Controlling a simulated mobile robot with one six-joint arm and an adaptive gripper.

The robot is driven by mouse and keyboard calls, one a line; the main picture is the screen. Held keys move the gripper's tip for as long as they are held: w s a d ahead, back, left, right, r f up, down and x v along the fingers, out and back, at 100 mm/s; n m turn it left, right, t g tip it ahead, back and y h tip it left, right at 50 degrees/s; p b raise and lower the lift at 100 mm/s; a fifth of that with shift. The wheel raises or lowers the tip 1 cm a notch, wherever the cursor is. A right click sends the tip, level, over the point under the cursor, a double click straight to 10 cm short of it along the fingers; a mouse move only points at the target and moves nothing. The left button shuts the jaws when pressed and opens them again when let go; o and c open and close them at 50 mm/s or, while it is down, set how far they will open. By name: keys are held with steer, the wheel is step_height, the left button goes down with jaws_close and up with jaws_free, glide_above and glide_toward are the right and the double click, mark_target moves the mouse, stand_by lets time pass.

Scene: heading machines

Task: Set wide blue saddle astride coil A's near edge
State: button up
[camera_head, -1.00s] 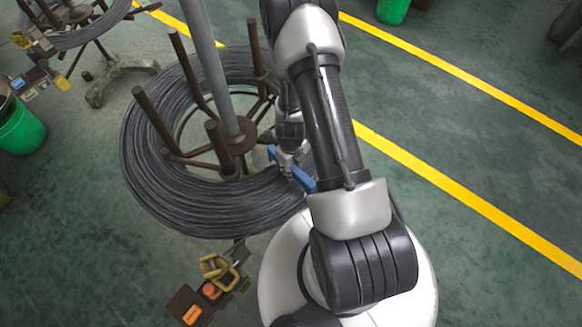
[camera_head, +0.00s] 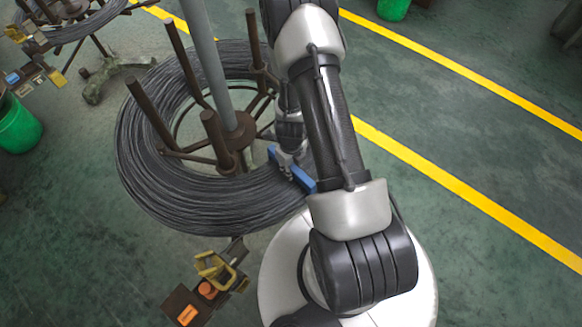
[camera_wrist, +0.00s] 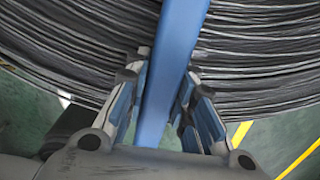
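The wide blue saddle (camera_head: 304,180) shows in the head view at the right near side of the large wire coil (camera_head: 190,205), partly hidden by my arm. I take this to be coil A; no label is readable. In the wrist view the saddle (camera_wrist: 172,75) is a long blue bar crossing over the coil's dark strands (camera_wrist: 255,50). My gripper (camera_wrist: 168,65) has one finger on each side of the bar and looks shut on it. It also shows in the head view (camera_head: 290,160). Whether the saddle touches the wire, and its far end, I cannot tell.
Brown posts (camera_head: 215,140) and a grey pole (camera_head: 207,65) rise inside the coil. Yellow clamp-like hardware (camera_head: 215,270) and a brown box with orange parts (camera_head: 188,308) are near the front. A second coil (camera_head: 75,25) and a green bin (camera_head: 17,125) are at left.

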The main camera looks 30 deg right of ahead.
steer(key=o, duration=0.5)
steer(key=shift+f, duration=0.25)
steer(key=shift+r, duration=0.15)
steer(key=shift+r, duration=0.45)
step_height(320, 180, up, 11)
steer(key=shift+r+p, duration=2.65)
steer(key=shift+r, duration=0.85)
